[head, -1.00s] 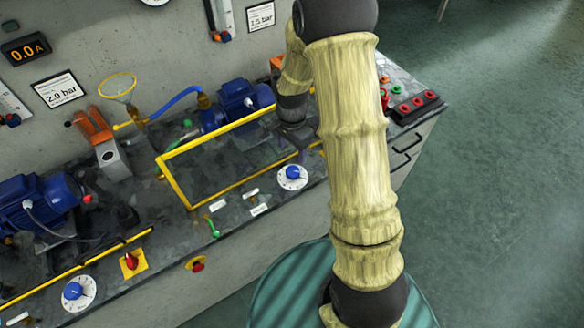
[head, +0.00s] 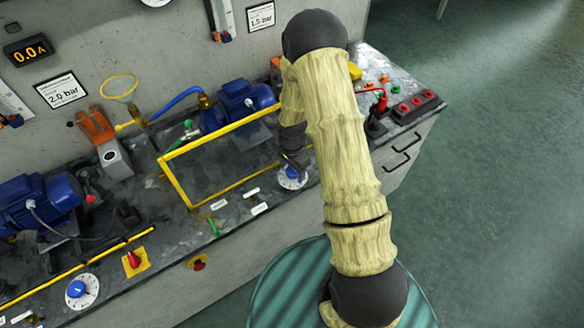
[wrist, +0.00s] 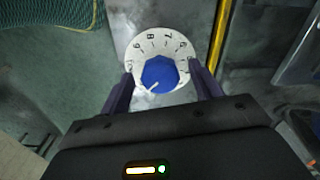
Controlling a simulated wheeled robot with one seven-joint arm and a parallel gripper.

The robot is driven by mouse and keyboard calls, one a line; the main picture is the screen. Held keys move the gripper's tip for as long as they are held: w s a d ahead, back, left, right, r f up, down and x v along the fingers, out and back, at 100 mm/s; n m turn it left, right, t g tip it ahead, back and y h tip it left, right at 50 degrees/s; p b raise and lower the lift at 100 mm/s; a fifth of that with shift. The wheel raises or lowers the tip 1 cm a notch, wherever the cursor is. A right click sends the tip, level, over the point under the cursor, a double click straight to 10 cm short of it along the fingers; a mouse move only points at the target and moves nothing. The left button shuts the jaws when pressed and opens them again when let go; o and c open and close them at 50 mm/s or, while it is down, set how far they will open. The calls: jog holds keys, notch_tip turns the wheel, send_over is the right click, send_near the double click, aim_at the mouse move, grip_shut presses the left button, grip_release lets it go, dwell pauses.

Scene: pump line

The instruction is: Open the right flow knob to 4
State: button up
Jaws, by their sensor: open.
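The right flow knob (head: 291,174) is a blue knob on a white numbered dial, at the front of the bench right of the middle. In the wrist view the blue knob (wrist: 160,74) sits on its dial, with a white mark toward the lower left. Several digits show on the upper rim, and the lower dial is partly hidden. My gripper (head: 296,166) is at this knob in the head view and covers part of it. In the wrist view my gripper (wrist: 164,82) is open, one finger on each side of the knob. I cannot tell whether they touch it.
A similar blue knob (head: 77,289) is at the front left. A yellow rail frame (head: 178,184) stands left of my gripper. A red switch (head: 133,260) on a yellow plate and a red emergency button (head: 198,262) are farther left. A red lever (head: 381,98) is at the right.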

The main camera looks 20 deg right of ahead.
jog(key=c, duration=1)
jog(key=shift+n, duration=0.4)
jog(key=n+b, duration=0.1)
jog(key=n, duration=0.8)
jog(key=shift+d+n, duration=0.1)
jog(key=shift+n, duration=0.3)
jog(key=n, duration=0.3)
jog(key=shift+n, duration=0.3)
jog(key=n, duration=0.3)
jog(key=shift+d+r+n, duration=0.1)
jog(key=shift+n, duration=0.2)
jog(key=n, duration=0.6)
jog(key=shift+w+p, duration=0.15)
jog(key=shift+p, duration=0.25)
